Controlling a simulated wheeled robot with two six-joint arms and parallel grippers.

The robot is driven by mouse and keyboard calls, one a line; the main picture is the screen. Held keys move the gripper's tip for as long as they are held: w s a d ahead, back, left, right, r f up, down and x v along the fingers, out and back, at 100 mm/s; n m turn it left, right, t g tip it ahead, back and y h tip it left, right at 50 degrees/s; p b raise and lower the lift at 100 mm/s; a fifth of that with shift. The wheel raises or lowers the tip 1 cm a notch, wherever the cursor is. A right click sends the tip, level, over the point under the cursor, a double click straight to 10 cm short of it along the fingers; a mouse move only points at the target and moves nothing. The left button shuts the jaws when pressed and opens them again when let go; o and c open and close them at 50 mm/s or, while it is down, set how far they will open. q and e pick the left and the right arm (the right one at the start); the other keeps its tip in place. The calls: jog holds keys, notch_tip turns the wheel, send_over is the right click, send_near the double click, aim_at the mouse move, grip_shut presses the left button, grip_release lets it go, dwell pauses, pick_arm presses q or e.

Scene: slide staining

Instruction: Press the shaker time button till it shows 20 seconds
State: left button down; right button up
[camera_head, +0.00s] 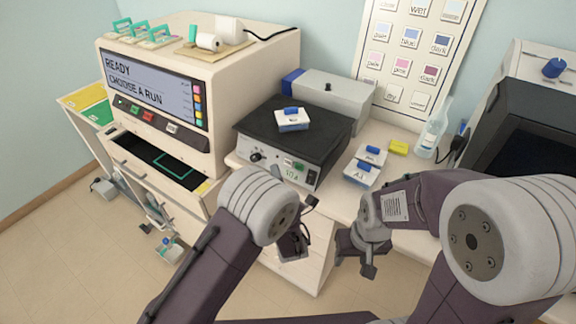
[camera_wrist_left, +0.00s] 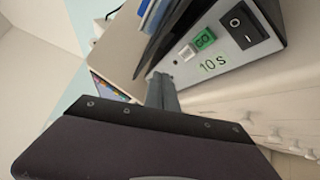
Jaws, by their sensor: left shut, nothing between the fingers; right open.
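The shaker (camera_head: 292,138) has a black top plate and a light front panel, and stands on the counter. In the left wrist view its panel (camera_wrist_left: 225,55) shows a green GO button (camera_wrist_left: 205,39), a small white button (camera_wrist_left: 187,52) beside it, and a green "10 s" reading (camera_wrist_left: 213,64). My left gripper (camera_head: 308,204) is shut and empty, in front of and below the panel. In the left wrist view its fingertips (camera_wrist_left: 160,78) appear close to the white button; I cannot tell contact. My right gripper (camera_head: 355,264) is open and empty, in front of the counter.
A blue-and-white box (camera_head: 292,120) sits on the shaker plate. The stainer (camera_head: 195,85) stands close on the left.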

aim_at(289, 162)
pick_arm(q)
jog(key=shift+w+d+f+b, duration=0.35)
jog(key=shift+w+d, duration=0.25)
jog(key=shift+w, duration=0.2)
jog(key=shift+w+d+f+b, duration=0.25)
jog(key=shift+w+d+f, duration=0.15)
jog(key=shift+w+d, duration=0.25)
jog(key=shift+w, duration=0.2)
dwell(0.9)
jog(key=shift+w+d+f, duration=0.15)
jog(key=shift+w, duration=0.05)
jog(key=shift+w+d+f+b, duration=0.1)
jog(key=shift+w+d+b, duration=0.05)
jog(key=shift+w+b, duration=0.15)
dwell(0.6)
jog(key=shift+s, duration=0.1)
jog(key=shift+s+a+r+p, duration=0.3)
jog(key=shift+s+a, duration=0.1)
jog(key=shift+s, duration=0.1)
jog(key=shift+s, duration=0.1)
